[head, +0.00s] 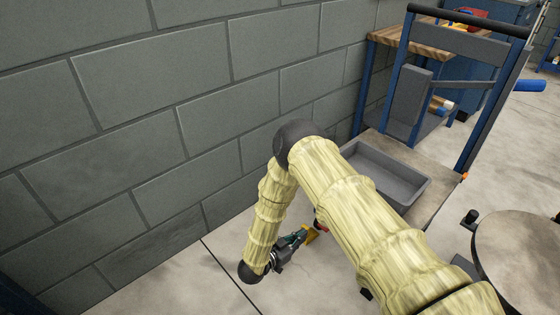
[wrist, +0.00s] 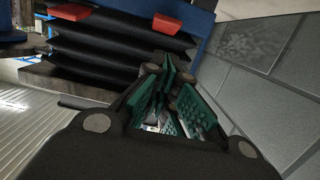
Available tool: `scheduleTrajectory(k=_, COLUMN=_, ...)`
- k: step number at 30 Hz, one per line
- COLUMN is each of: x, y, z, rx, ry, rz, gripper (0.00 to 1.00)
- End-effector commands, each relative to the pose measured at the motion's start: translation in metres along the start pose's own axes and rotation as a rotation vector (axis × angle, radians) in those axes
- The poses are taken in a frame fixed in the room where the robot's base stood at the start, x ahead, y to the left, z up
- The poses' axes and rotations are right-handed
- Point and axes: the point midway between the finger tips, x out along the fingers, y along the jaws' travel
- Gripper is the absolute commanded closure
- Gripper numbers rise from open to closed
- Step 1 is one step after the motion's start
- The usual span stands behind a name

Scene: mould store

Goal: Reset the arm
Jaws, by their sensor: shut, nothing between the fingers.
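My arm, in a pale yellow sleeve with dark joints, reaches forward from the lower right in the head view and bends down at its elbow. My gripper (head: 301,235) hangs low near the floor, close to the block wall. In the wrist view my gripper (wrist: 168,66) shows dark fingers with green pads that run together toward the tips. It is shut and holds nothing.
A grey block wall (head: 150,85) runs along the left. A grey tray (head: 388,178) sits on a low platform of a blue-framed cart (head: 400,95). A round-topped stand (head: 520,255) is at lower right. Black bellows (wrist: 125,45) with red blocks show in the wrist view.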

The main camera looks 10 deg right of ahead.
Motion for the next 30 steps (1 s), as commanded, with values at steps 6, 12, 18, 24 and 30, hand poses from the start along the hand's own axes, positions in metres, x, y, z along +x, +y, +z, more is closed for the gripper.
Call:
scheduleTrajectory(k=6, x=0.005, y=0.006, z=0.005, rx=-0.023, ry=-0.038, rz=-0.046, gripper=1.0)
scheduleTrajectory(k=12, x=0.014, y=0.04, z=0.031, rx=-0.139, ry=-0.227, rz=-0.232, gripper=1.0)
scheduleTrajectory(k=18, x=-0.009, y=0.109, z=0.064, rx=-0.325, ry=-0.526, rz=-0.426, gripper=1.0)
scheduleTrajectory(k=24, x=-0.061, y=0.206, z=0.078, rx=-0.525, ry=-0.856, rz=-0.559, gripper=1.0)
scheduleTrajectory(k=30, x=-0.11, y=0.281, z=0.07, rx=-0.66, ry=-1.089, rz=-0.625, gripper=1.0)
